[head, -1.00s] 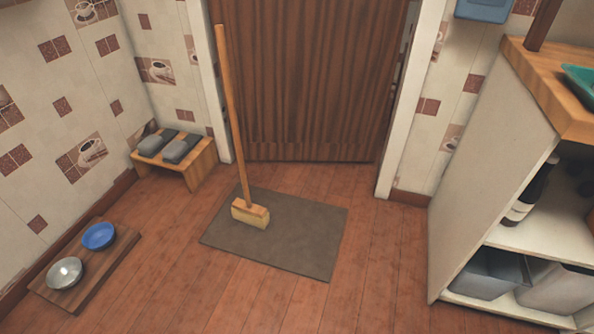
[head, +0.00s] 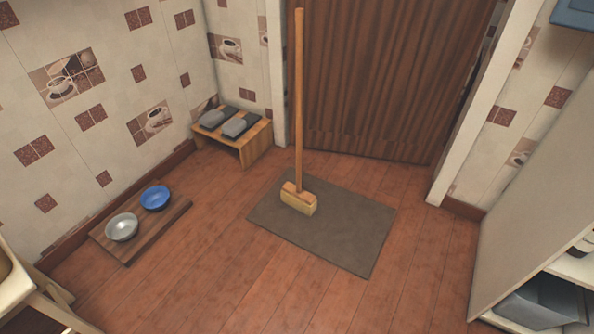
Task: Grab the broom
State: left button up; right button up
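The broom (head: 299,110) stands upright in the head view, with a long wooden handle and a pale yellow block-shaped head (head: 299,199). Its head rests on the left part of a grey-brown mat (head: 335,232). The handle rises in front of a brown pleated curtain or folding door. Neither of my grippers is in view, and nothing touches the broom.
A small wooden bench (head: 238,147) with grey slippers stands left of the doorway. A board (head: 130,246) with a blue bowl (head: 155,197) and a metal bowl (head: 122,227) lies at left. Shelves (head: 540,220) stand at right. The floor before the mat is clear.

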aim_at(303, 202)
jog(key=i+j, duration=0.15)
jog(key=i, duration=1.05)
jog(key=j+u, duration=0.05)
